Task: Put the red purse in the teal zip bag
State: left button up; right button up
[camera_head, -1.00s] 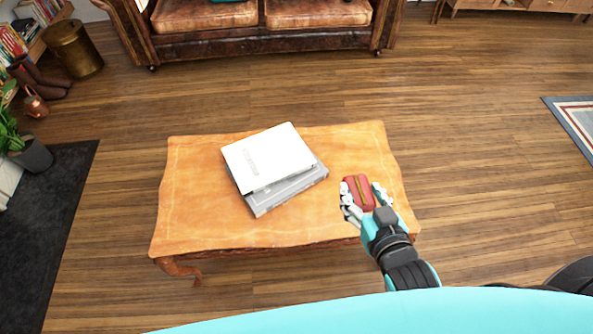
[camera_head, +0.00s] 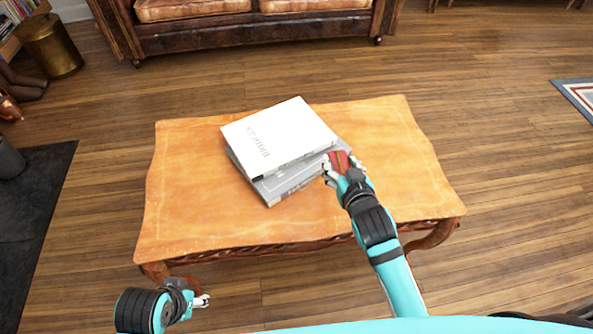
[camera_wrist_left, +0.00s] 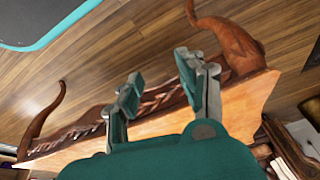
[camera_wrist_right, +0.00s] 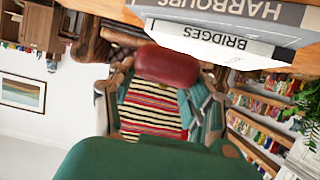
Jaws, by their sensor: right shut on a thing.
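The red purse (camera_head: 339,161) is in my right gripper (camera_head: 337,170), at the right side of the stacked books in the head view. In the right wrist view the purse (camera_wrist_right: 167,65) sits between the two fingers, which are shut on it. My left gripper (camera_head: 202,301) is low in front of the table, empty. In the left wrist view its fingers (camera_wrist_left: 160,68) stand apart, facing the table's edge and legs. I cannot make out the teal zip bag in any view now.
The wooden table (camera_head: 190,185) carries a white book (camera_head: 278,136) on a grey book (camera_head: 290,185). A brown leather sofa (camera_head: 250,37) stands beyond, with open floor between. A brass bin (camera_head: 50,45) and dark rug (camera_head: 35,210) are at left.

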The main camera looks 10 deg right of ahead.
notch_tip(320, 180, down, 3)
jog(key=shift+w+r+b, duration=0.15)
jog(key=shift+b, duration=0.35)
notch_tip(320, 180, down, 3)
jog(key=shift+r+b, duration=0.1)
jog(key=shift+b, duration=0.5)
jog(key=shift+f, duration=0.75)
jog(key=shift+f+b, duration=0.5)
jog(key=shift+f, duration=0.1)
jog(key=shift+f+b, duration=0.35)
jog(key=shift+f, duration=0.55)
pick_arm(q)
jog(key=w+d+r+t, duration=0.1)
jog(key=w+r+t, duration=0.2)
jog(key=w, duration=0.2)
jog(key=shift+d+t+h, duration=0.3)
jog(key=shift+h, duration=0.1)
pick_arm(e)
jog(key=shift+f, duration=0.15)
pick_arm(q)
jog(key=shift+w+r, duration=0.1)
pick_arm(e)
jog(key=shift+f, duration=0.1)
pick_arm(q)
jog(key=shift+d, duration=0.1)
pick_arm(e)
jog(key=o, duration=1.2)
jog(key=shift+c, duration=0.2)
pick_arm(q)
jog(key=shift+r, duration=0.1)
